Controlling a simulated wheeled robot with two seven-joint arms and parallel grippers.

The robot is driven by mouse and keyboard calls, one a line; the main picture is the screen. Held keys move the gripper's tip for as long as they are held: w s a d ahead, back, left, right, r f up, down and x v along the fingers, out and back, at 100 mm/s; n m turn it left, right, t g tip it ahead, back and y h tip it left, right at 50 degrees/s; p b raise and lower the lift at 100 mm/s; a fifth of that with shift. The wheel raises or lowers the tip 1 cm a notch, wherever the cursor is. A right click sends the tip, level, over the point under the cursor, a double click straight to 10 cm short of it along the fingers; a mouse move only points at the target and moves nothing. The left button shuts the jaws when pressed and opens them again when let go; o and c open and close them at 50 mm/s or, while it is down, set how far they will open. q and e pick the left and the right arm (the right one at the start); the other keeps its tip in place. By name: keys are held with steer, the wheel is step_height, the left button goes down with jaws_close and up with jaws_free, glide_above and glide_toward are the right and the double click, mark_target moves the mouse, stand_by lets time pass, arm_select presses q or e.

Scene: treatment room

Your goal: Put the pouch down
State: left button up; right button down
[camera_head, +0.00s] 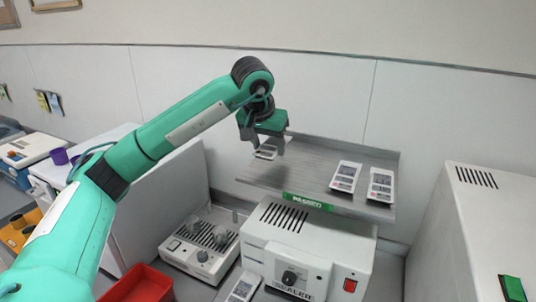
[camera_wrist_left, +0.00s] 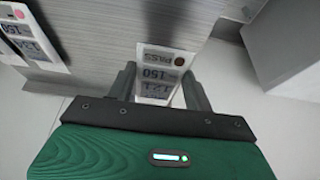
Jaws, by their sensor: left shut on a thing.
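My left gripper (camera_head: 262,146) is shut on a pouch (camera_head: 266,152) at the left end of a grey metal shelf. In the left wrist view the pouch (camera_wrist_left: 159,72) sits between the two fingers (camera_wrist_left: 160,88), with printed labels on its white face. Whether the held pouch touches the shelf cannot be told. My right gripper is not in view.
The shelf (camera_head: 300,172) has bare room between the held pouch and the other two. A white sealer machine (camera_head: 310,245) with a red switch stands below it. Another pouch (camera_head: 243,287) lies by the sealer. A red bin (camera_head: 140,285) stands at lower left.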

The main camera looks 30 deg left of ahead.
arm_select(q)
steer(key=shift+f+p, duration=0.55)
steer(key=shift+f, duration=1.5)
steer(key=shift+f+b, duration=0.15)
steer(key=shift+b, duration=0.15)
steer(key=o, duration=1)
steer(key=shift+c, duration=0.2)
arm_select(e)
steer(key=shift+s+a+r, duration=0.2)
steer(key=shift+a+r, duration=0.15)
